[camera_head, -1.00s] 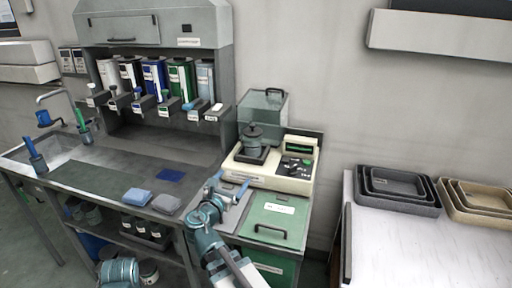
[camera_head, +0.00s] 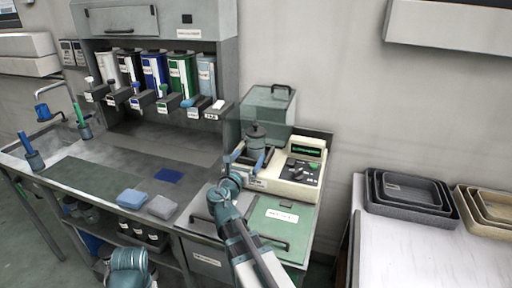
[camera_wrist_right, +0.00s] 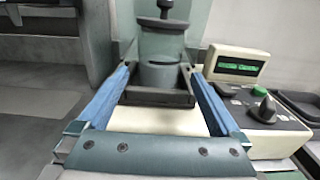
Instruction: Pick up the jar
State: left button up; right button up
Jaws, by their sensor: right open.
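The jar (camera_head: 256,144) is a dark grey-green round pot with a knobbed lid. It stands upright in a square dark tray on the cream scale (camera_head: 303,170). In the right wrist view the jar (camera_wrist_right: 160,76) shows ahead, framed between my two blue fingers. My right gripper (camera_head: 249,156) is open, with its fingers spread at the near side of the jar; I cannot tell whether they touch it. The lower front of the jar is partly covered by the gripper in the head view. My left gripper is not in view; only a teal part of my left arm shows.
A clear greenish box (camera_head: 268,107) stands close behind the jar. The scale's display and knob panel lie right of it. A green lidded bin (camera_head: 283,220) is in front. Dispenser bottles (camera_head: 155,75) line the left. Nested trays (camera_head: 410,195) sit on the right table.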

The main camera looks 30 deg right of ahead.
aim_at(256, 145)
jog(key=shift+x, duration=4.1)
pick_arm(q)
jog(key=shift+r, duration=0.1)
pick_arm(e)
jog(key=shift+a, duration=0.1)
grip_shut()
jog(key=shift+r, duration=0.15)
